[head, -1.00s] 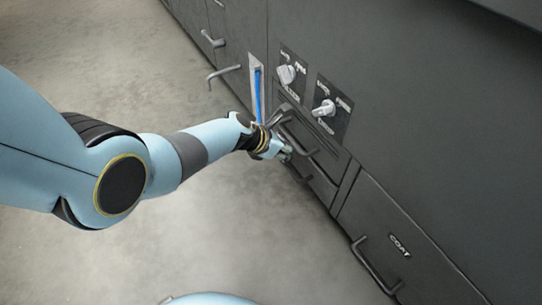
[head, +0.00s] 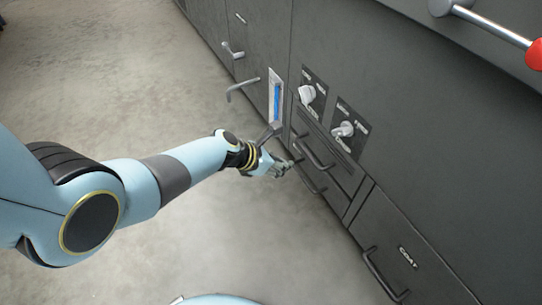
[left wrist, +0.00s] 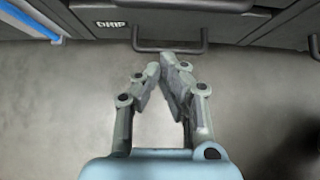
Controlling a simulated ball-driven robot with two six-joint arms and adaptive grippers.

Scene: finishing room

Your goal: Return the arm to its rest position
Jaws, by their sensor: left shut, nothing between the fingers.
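My left arm reaches in from the left in the head view. Its gripper (head: 284,168) is in front of the dark cabinet, close to the drawer handles. In the left wrist view the left gripper (left wrist: 163,72) has its fingertips together with nothing between them. A drawer handle (left wrist: 170,46) lies just beyond the fingertips in that view; I cannot tell the exact gap. My right gripper is not in view.
The cabinet front (head: 440,170) carries two knobs, one (head: 307,94) left of the other (head: 344,130). A blue strip (head: 277,103) is set in a pale plate. Several bar handles stick out, one (head: 380,275) at lower right. A red-ended lever (head: 490,25) is at upper right. Grey floor (head: 150,80) is open.

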